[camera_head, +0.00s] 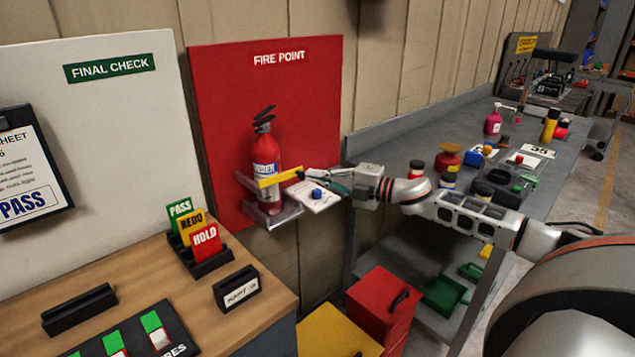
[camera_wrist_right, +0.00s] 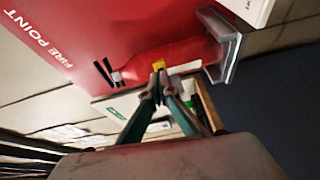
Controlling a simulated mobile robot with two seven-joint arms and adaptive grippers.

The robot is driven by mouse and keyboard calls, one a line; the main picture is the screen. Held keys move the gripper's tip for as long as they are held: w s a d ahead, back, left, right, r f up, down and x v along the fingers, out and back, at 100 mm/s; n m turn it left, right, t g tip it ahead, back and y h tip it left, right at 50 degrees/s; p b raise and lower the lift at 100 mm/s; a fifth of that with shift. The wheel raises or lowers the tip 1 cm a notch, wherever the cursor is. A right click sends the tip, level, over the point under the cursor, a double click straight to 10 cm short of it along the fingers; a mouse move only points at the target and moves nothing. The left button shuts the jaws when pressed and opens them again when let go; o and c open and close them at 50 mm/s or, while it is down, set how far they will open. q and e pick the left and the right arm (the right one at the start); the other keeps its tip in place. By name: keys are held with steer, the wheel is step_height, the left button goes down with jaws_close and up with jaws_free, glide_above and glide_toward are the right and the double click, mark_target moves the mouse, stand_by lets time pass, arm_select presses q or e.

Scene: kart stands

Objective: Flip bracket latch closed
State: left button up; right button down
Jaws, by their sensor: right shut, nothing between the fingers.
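A red fire extinguisher (camera_head: 266,152) with a black handle stands upright in a grey bracket (camera_head: 273,217) on the red board. The bracket latch is a yellow bar (camera_head: 280,178) that lies across the front of the extinguisher in the head view. My right gripper (camera_head: 306,174) is at the right end of the bar, shut and with nothing held. In the right wrist view its fingertips (camera_wrist_right: 160,77) meet close to the yellow latch (camera_wrist_right: 159,65), beside the extinguisher (camera_wrist_right: 175,52). I cannot tell whether they touch it, or whether the latch is fastened. My left gripper is not in view.
The red fire point board (camera_head: 318,90) is close behind the extinguisher. A wooden-topped desk (camera_head: 150,285) with PASS, REDO and HOLD cards is at lower left. A grey workbench (camera_head: 395,150) with bottles and tools is at right. Red (camera_head: 378,310) and yellow (camera_head: 325,335) boxes are below.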

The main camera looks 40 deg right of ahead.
steer(key=shift+w+d, duration=0.25)
steer(key=shift+w, duration=0.5)
steer(key=shift+d+r, duration=0.1)
steer(key=shift+w+d+r, duration=0.1)
steer(key=shift+w+r, duration=0.05)
